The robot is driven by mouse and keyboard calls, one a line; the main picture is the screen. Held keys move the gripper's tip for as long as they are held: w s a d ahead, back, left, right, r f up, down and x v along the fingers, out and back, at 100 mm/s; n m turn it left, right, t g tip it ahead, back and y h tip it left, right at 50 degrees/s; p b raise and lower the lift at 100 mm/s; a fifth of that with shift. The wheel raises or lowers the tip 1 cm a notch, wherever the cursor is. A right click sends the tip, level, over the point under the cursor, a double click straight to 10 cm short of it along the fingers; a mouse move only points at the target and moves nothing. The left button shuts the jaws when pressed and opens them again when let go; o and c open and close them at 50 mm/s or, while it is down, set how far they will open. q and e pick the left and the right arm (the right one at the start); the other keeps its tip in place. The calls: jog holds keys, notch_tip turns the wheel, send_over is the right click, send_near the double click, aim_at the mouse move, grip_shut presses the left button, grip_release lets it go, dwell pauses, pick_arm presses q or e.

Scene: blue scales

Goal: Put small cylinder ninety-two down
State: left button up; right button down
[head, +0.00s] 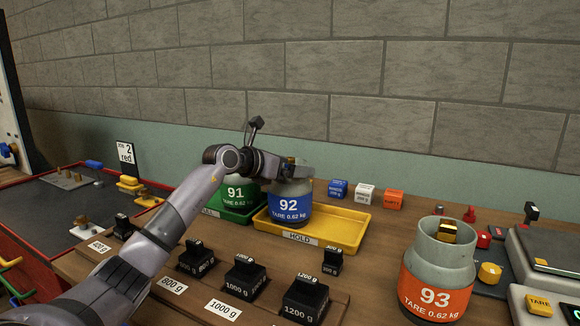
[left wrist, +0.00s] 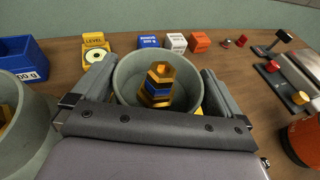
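Small cylinder ninety-two (head: 290,208), grey with a blue label, is upright at the left part of the yellow HOLD tray (head: 340,222). I cannot tell whether its base touches the tray floor. My left gripper (head: 290,172) is at its top. In the left wrist view the fingers of the left gripper (left wrist: 158,90) lie close against both sides of the grey collar of cylinder ninety-two (left wrist: 125,75), with a brass and blue valve inside. The contact itself is partly hidden. My right gripper is not in view.
Green-labelled cylinder 91 (head: 236,193) stands close on the left, in a green tray (head: 228,214). Orange-labelled cylinder 93 (head: 437,275) stands at the front right. Black weights, such as the 1000 g one (head: 243,280), line the front. The tray's right half is empty. Small boxes (head: 365,193) stand behind.

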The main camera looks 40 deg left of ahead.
pick_arm(q)
jog(key=shift+r, duration=0.15)
jog(key=shift+s+a, duration=0.1)
jog(key=shift+s, duration=0.15)
jog(key=d+b+v, duration=0.1)
jog(key=b+v, duration=0.2)
jog(key=v, duration=0.8)
jog(key=shift+s+a+r+b, duration=0.15)
jog(key=shift+s+a+b, duration=0.05)
jog(key=shift+a+b, duration=0.2)
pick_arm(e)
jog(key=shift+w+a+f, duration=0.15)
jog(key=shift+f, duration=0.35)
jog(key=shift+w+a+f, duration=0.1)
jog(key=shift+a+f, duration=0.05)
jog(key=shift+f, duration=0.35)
